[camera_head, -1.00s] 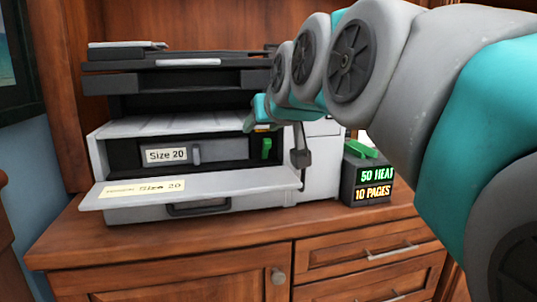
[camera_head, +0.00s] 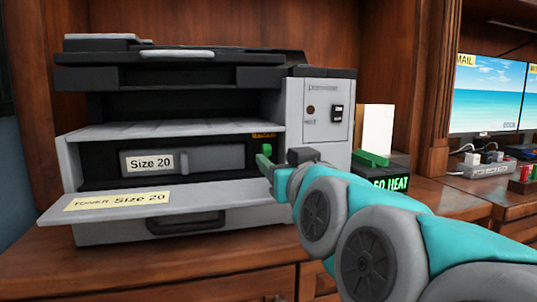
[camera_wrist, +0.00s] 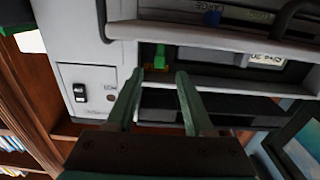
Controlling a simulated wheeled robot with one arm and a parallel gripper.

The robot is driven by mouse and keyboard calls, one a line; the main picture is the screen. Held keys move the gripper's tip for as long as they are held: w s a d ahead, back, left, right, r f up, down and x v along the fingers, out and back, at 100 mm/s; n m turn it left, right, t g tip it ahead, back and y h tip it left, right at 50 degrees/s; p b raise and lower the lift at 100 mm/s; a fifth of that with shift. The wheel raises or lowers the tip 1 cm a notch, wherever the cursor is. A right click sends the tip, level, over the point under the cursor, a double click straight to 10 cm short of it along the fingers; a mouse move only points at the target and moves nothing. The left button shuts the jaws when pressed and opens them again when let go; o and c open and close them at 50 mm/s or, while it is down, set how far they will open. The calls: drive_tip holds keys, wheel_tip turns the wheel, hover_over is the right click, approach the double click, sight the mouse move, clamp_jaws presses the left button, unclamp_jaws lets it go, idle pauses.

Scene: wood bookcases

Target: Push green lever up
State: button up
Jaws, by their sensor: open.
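The printer (camera_head: 315,140) stands on a wooden cabinet with its front flap (camera_head: 130,206) folded down. In its open bay, the bright green lever (camera_head: 266,149) is at the right of the "Size 20" toner cartridge (camera_head: 215,159). My gripper (camera_head: 268,170) reaches in from the right, close to the lever and partly overlapping it. In the wrist view, which is turned upside down, my gripper (camera_wrist: 161,73) has its two fingers apart and empty. The lever (camera_wrist: 160,55) shows just beyond the gap between the tips; I cannot tell whether they touch.
A dark box with a green lit display (camera_head: 388,183) stands right of the printer, with a white sheet (camera_head: 374,130) upright behind it. The flap lies below and left of my gripper. A monitor (camera_head: 490,95) stands at far right.

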sight(268, 152)
drive_tip(key=shift+x, duration=3)
drive_tip(key=shift+c, duration=0.3)
clamp_jaws()
